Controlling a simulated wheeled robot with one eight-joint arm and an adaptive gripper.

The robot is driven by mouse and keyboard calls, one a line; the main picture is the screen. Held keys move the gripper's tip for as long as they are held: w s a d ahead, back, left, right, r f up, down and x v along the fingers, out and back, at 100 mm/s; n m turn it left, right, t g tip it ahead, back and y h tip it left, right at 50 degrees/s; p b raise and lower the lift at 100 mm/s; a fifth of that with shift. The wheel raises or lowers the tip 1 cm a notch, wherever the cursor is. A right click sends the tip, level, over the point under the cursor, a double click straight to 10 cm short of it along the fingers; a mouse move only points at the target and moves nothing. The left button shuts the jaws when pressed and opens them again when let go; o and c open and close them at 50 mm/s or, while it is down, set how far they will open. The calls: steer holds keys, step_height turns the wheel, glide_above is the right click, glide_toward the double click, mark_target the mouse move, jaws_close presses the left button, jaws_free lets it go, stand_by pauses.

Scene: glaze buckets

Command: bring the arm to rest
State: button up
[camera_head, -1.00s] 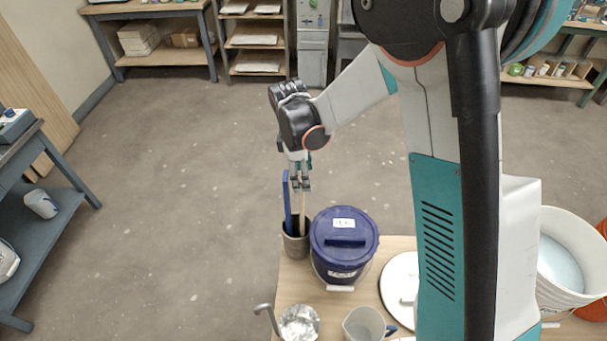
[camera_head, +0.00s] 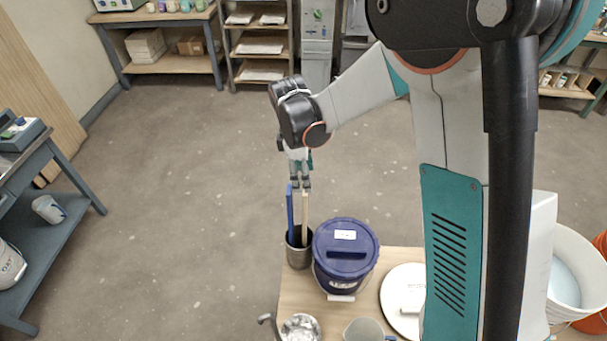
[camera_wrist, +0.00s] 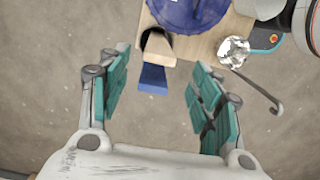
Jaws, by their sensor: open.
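My gripper (camera_head: 300,184) hangs from my arm above the back left corner of the wooden table. In the wrist view my gripper (camera_wrist: 158,100) has its two teal-padded fingers spread apart, with nothing held between them.
A lidded dark blue bucket (camera_head: 345,255) stands right of the cup. A white bucket (camera_head: 575,270) is at the right. The floor left of the table (camera_head: 285,300) is clear.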

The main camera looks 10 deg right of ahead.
stand_by(0.4)
steer(key=s+d+r+m+t+y, duration=0.1)
steer(key=s+d+r+m+t, duration=0.1)
steer(key=s+d+r+m, duration=0.35)
steer(key=s+d+r+m+t, duration=0.1)
steer(key=s+d+r+m, duration=0.15)
steer(key=r, duration=0.65)
steer(key=s+d+r+m+t, duration=0.1)
steer(key=s+d+m+t, duration=0.1)
steer(key=s+m, duration=0.2)
steer(key=s+d+r+m+t, duration=0.2)
steer(key=s+m, duration=0.1)
steer(key=s, duration=0.6)
steer(key=shift+s+d+m, duration=0.2)
steer(key=shift+s+m, duration=0.05)
steer(key=shift+m, duration=0.15)
